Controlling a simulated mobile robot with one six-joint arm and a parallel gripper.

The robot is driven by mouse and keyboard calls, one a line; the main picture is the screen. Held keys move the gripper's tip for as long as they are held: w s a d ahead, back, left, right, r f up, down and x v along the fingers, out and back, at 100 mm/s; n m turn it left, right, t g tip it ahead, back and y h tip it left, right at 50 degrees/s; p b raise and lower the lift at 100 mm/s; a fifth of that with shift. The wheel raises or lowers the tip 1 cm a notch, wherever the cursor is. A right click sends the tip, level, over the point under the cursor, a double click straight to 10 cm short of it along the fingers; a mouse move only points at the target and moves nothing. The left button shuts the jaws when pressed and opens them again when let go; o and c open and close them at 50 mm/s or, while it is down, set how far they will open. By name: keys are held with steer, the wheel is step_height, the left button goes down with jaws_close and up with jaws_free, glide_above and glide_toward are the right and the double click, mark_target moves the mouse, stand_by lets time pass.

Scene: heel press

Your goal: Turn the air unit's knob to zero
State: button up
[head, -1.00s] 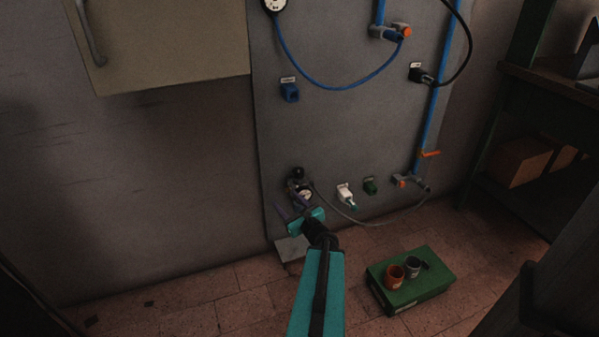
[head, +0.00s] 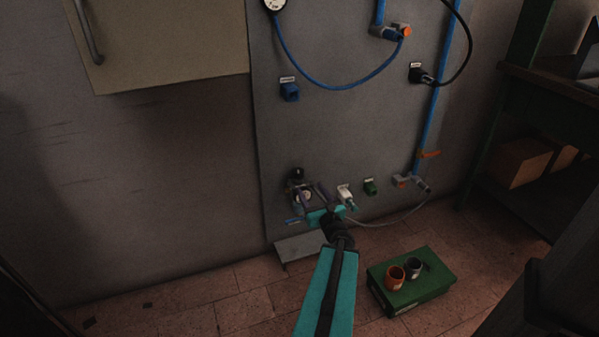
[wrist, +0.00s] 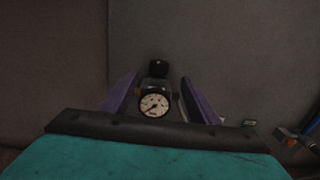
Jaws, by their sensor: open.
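The air unit (head: 297,176) is low on the grey wall panel in the head view, with its black knob on top and a round white gauge below. In the wrist view the black knob (wrist: 158,69) and the gauge (wrist: 154,105) show between the two purple fingers. My gripper (head: 312,193) is open and empty. Its fingers point at the unit, one on each side of it in the wrist view. I cannot tell how far the fingertips are from the knob. The lower part of the unit is hidden behind my gripper.
A white fitting (head: 345,192) and a green socket (head: 370,187) sit right of the unit. A grey hose (head: 395,219) runs to the blue pipe's lower end. A grey plate (head: 300,247) is below. A green box (head: 412,283) with two cups stands on the floor at right.

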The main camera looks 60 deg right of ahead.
mark_target(300, 174)
steer(key=shift+w+d+f+b, duration=0.15)
steer(key=shift+w+f+b, duration=0.05)
steer(key=shift+b, duration=0.3)
steer(key=shift+r+b+x, duration=0.2)
steer(key=shift+b+x, duration=3.05)
steer(key=shift+x, duration=3.25)
steer(key=c, duration=1)
